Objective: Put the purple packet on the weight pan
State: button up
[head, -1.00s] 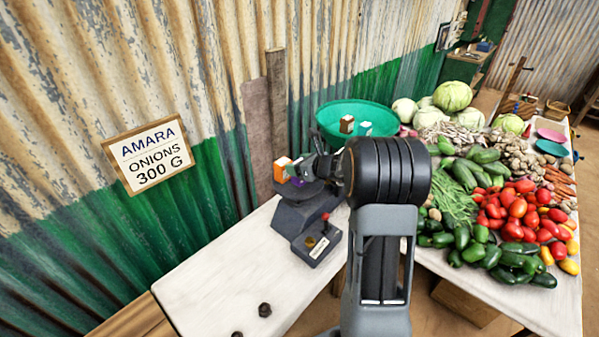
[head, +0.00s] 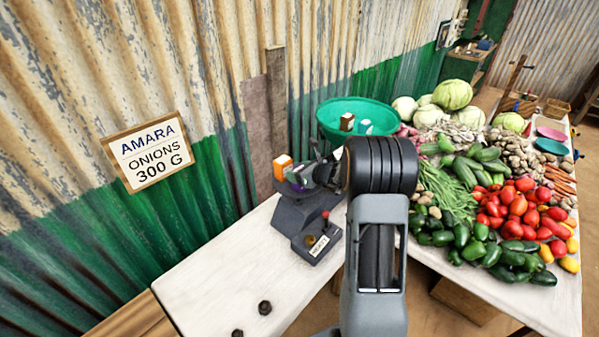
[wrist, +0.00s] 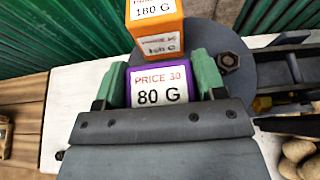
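The purple packet (wrist: 162,86), with a white label reading "PRICE 30, 80 G", sits between the green fingertips of my gripper (wrist: 158,74) in the wrist view. Both fingers appear to touch its sides. The dark round weight pan (wrist: 236,76) lies beneath and beyond it. Whether the packet's base touches the pan is hidden. An orange packet (wrist: 155,22) labelled 180 G stands on the pan just past the purple one. In the head view, my gripper (head: 304,176) is low over the pan, beside the orange packet (head: 282,167).
A dark hex nut (wrist: 229,60) lies on the pan's right. A green bowl (head: 330,118) behind holds two small packets. The balance base (head: 316,243) stands on the white table (head: 225,270), with loose nuts (head: 264,307) in front. Vegetables (head: 515,215) fill the right.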

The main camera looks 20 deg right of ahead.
jog(key=o, duration=0.4)
jog(key=shift+s+r, duration=0.1)
jog(key=shift+r, duration=0.2)
jog(key=b+v, duration=0.2)
jog(key=v, duration=0.9)
jog(key=s+a+r+n+g+y, duration=0.1)
jog(key=s+a+n+g, duration=0.25)
jog(key=a+n, duration=0.25)
jog(key=s+a+r+n+g, duration=0.1)
jog(key=s+a+n+g, duration=0.1)
jog(key=s+a+n, duration=0.35)
jog(key=s+a+n+g+h, duration=0.1)
jog(key=s+n, duration=0.4)
jog(key=n, duration=0.5)
jog(key=s+a+n+g+h, duration=0.1)
jog(key=s+a+n+h, duration=0.2)
jog(key=n, duration=0.6)
jog(key=shift+s+a+r+n+h, duration=0.35)
jog(key=shift+s+h, duration=0.85)
jog(key=shift+s, duration=0.6)
jog(key=shift+g, duration=0.25)
